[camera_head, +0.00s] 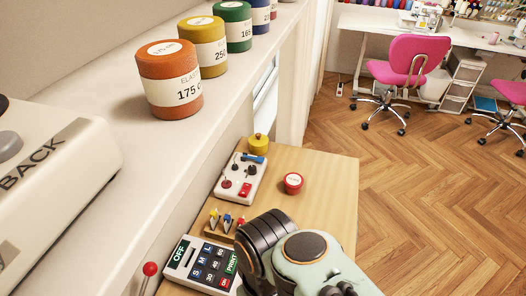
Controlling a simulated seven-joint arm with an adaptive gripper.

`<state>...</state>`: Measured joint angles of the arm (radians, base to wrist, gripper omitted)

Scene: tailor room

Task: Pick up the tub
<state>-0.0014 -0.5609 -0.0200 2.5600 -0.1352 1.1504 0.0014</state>
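A small round red tub (293,183) with a white label on its lid stands upright on the wooden table (325,170). It is right of the white control panel with knobs, with bare wood around it. My arm's dark ribbed and pale green links cover the front of the table, nearer to the camera than the red tub and apart from it in the picture. A small dark part shows at the bottom edge beside the green link; I cannot tell what it is. No gripper fingers show. A yellow round container (258,144) stands at the table's back.
A control panel (234,190), coloured clips (227,219) and a keypad (200,265) line the table's left side. Several labelled elastic rolls, the nearest orange (169,80), stand on the white ledge (130,145). Pink chairs (408,62) are far off.

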